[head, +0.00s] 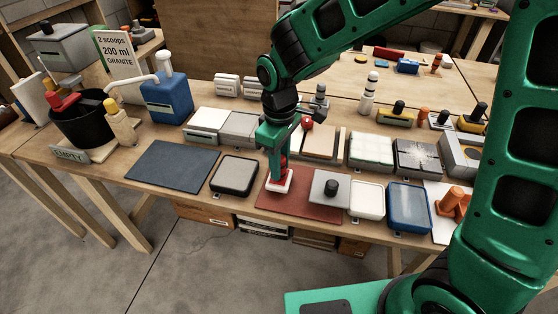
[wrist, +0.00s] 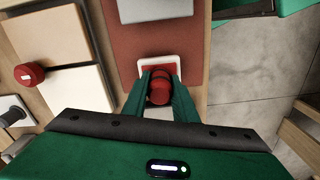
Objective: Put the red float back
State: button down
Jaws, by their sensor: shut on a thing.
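The red float has a red handle (wrist: 159,88) on a pale, squarish base (head: 276,181). My gripper (head: 281,164) is shut on the handle from above, and its two green fingers flank the handle in the wrist view (wrist: 158,95). The float is at the left part of the red mat (head: 312,208), near the table's front edge. Its base looks level and on or just above the mat; I cannot tell if they touch. The fingers hide part of the handle.
A grey block with a black knob (head: 329,188) sits on the mat's right. A dark grey tray (head: 234,175) and a dark flat mat (head: 172,166) lie left. White and blue trays (head: 408,207) stand right. A red-knobbed board (head: 322,142) is behind my gripper.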

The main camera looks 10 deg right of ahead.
jog(key=shift+f, duration=0.45)
dwell(0.6)
jog(key=c, duration=1.4)
grip_release()
jog(key=shift+o, duration=0.2)
jog(key=shift+r, duration=0.1)
notch_tip(320, 180, up, 10)
jog(key=shift+r, duration=0.25)
